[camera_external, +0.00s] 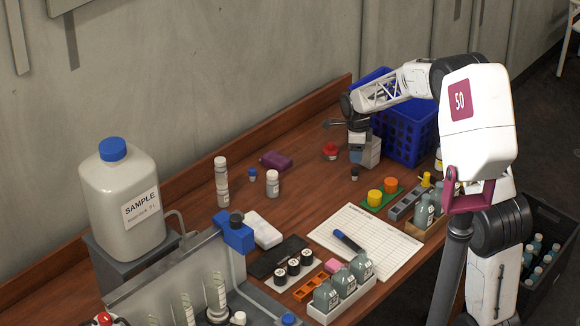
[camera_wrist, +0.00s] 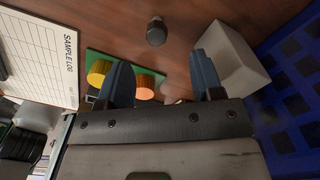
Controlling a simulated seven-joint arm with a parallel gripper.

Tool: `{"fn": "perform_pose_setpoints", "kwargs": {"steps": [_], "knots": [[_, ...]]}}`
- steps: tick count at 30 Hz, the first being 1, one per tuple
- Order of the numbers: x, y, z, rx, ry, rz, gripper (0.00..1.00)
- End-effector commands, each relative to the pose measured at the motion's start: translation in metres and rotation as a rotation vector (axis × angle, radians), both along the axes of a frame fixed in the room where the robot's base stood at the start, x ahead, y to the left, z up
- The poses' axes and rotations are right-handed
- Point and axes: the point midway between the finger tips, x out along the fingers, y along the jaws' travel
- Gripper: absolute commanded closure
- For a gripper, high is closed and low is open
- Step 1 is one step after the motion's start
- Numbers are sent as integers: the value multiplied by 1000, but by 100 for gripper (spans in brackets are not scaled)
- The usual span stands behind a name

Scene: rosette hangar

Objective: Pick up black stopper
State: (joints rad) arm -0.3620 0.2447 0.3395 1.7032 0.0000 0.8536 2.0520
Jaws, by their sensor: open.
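The black stopper (camera_wrist: 156,32) stands on the brown table in the wrist view, apart from my fingers and above the gap between them in the picture. In the outside view it is a small dark piece (camera_external: 354,173) just below and left of my gripper (camera_external: 359,138). My gripper is open and empty. In the wrist view its two blue-grey fingers (camera_wrist: 162,78) are spread wide apart. The stopper is not between them.
A grey box (camera_wrist: 233,62) is close to my right finger in the wrist view. A blue crate (camera_external: 405,125) stands behind. Yellow and orange cylinders on a green base (camera_external: 382,196), a red-topped piece (camera_external: 330,151) and a sample log sheet (camera_external: 345,238) are nearby.

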Motion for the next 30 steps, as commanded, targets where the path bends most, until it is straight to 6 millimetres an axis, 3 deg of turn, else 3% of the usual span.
{"fn": "perform_pose_setpoints", "kwargs": {"steps": [9,23,30], "knots": [[-1,0,-22,-1,1,0,40],[-2,0,-28,-1,1,1,40],[-5,-1,-53,-1,2,1,40]]}}
